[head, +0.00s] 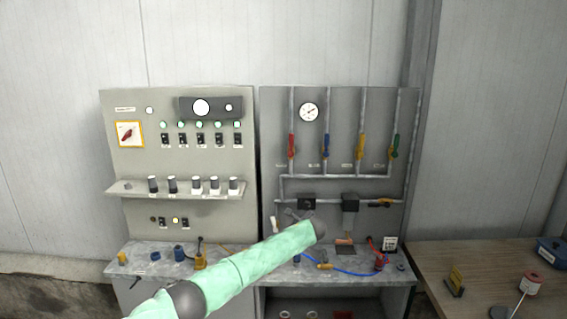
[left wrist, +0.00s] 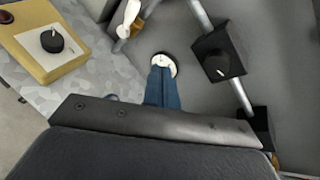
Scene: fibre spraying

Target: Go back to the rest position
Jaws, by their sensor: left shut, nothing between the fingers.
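My left arm, in a light green sleeve, reaches from the lower left of the head view to the front of the right-hand grey panel (head: 340,120). My left gripper (head: 297,214) is at its end, small and partly hidden, close to the panel's lower pipes. In the left wrist view its blue fingers (left wrist: 163,80) are together with nothing between them. A white round disc (left wrist: 163,63) shows just beyond the fingertips; I cannot tell whether they touch it. My right gripper is not in view.
Black valve blocks (left wrist: 219,52) on a pipe are right of the fingers. A yellow box (left wrist: 50,41) with a black knob sits on the speckled counter (left wrist: 75,72). A control panel (head: 220,110) stands left, and a wooden table (head: 480,252) with small items stands right.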

